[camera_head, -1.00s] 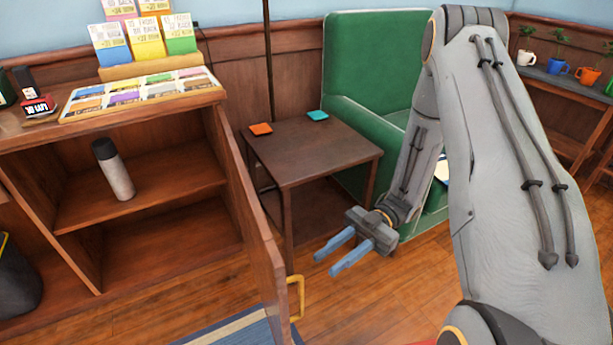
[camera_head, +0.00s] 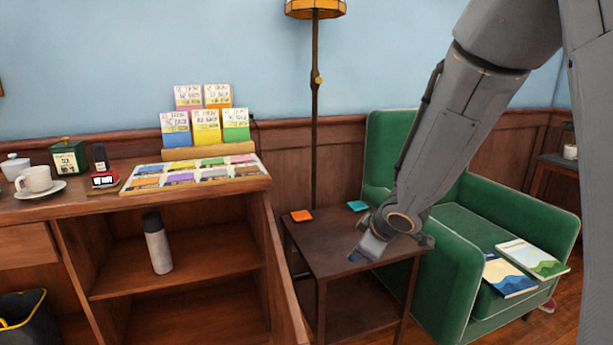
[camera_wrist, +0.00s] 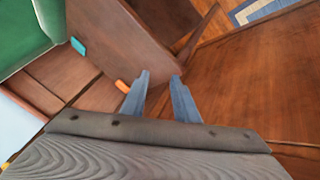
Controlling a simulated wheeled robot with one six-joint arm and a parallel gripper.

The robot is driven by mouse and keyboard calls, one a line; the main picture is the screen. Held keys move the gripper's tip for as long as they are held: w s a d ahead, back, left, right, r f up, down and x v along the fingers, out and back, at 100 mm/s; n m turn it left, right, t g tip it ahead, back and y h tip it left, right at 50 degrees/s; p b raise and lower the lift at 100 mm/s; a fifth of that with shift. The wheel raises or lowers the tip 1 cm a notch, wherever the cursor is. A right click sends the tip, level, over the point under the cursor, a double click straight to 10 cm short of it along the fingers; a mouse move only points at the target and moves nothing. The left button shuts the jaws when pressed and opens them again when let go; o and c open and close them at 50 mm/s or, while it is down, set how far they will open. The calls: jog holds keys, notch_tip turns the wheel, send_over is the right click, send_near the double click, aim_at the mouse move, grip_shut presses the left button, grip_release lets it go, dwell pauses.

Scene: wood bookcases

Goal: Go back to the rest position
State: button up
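My gripper (camera_head: 366,250) is in front of and above the small dark wood side table (camera_head: 335,262) in the head view. In the wrist view its two blue fingers (camera_wrist: 160,98) stand apart with nothing between them. An orange coaster (camera_head: 301,216) and a teal coaster (camera_head: 357,206) lie on the side table. My arm comes down from the upper right and hides part of the green armchair (camera_head: 385,150).
A wood cabinet (camera_head: 185,195) at left stands open, with a grey and black flask (camera_head: 158,243) on its shelf. Two booklets lie on the armchair seat. A floor lamp (camera_head: 315,110) stands behind.

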jog(key=s+a+r+m+g+h, duration=0.1)
jog(key=s+r+m+g, duration=0.15)
jog(key=s, duration=0.75)
jog(key=s+a+r+m+g+p, duration=0.15)
jog(key=s+m, duration=0.25)
jog(key=s, duration=0.6)
jog(key=s+r+m+g+h+b, duration=0.1)
jog(key=s+r+m+g, duration=0.2)
jog(key=s, duration=0.7)
jog(key=d+r+m+p, duration=0.2)
jog(key=d+r+p, duration=0.6)
jog(key=p, duration=0.8)
jog(key=shift+d, duration=0.35)
jog(key=shift+s, duration=0.1)
